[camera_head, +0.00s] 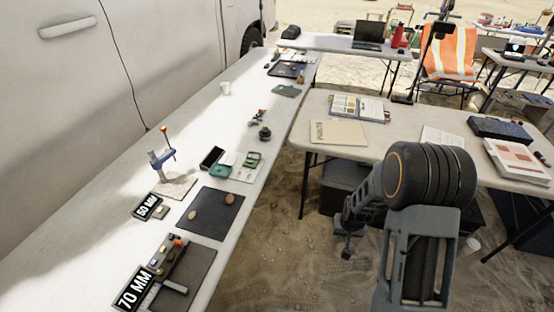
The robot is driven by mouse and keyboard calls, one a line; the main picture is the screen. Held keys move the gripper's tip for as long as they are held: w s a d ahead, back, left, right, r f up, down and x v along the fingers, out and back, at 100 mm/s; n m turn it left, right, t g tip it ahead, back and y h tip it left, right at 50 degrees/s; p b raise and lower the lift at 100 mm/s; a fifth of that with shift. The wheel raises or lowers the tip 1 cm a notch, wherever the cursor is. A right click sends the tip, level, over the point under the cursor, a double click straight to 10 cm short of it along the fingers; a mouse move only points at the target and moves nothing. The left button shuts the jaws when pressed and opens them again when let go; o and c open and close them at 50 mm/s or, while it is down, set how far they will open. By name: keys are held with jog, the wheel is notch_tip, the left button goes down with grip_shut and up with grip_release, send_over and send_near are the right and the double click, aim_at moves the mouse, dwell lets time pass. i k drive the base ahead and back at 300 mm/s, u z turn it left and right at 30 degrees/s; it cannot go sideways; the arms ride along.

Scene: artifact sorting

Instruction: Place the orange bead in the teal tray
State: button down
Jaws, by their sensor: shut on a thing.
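My gripper (346,248) hangs at the end of my bent arm, over the sandy gap to the right of the long white table. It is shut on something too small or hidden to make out. I cannot pick out the orange bead for certain. Small orange spots show on the long table, one by the 70 MM sign (134,290) and one farther back. A small teal tray (221,173) lies on the long table near its middle, next to an open green case (252,160). My gripper is well to the right of the tray and apart from it.
A dark mat (211,214) with two brownish lumps and a clamp stand (161,158) are near the tray. A black phone-like thing (211,157) lies just behind it. A second table (400,142) with papers stands right. A white vehicle (120,60) borders the left.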

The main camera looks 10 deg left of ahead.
aim_at(223, 171)
jog(key=z, duration=0.45)
jog(key=i, duration=0.7)
jog(key=u, duration=2.25)
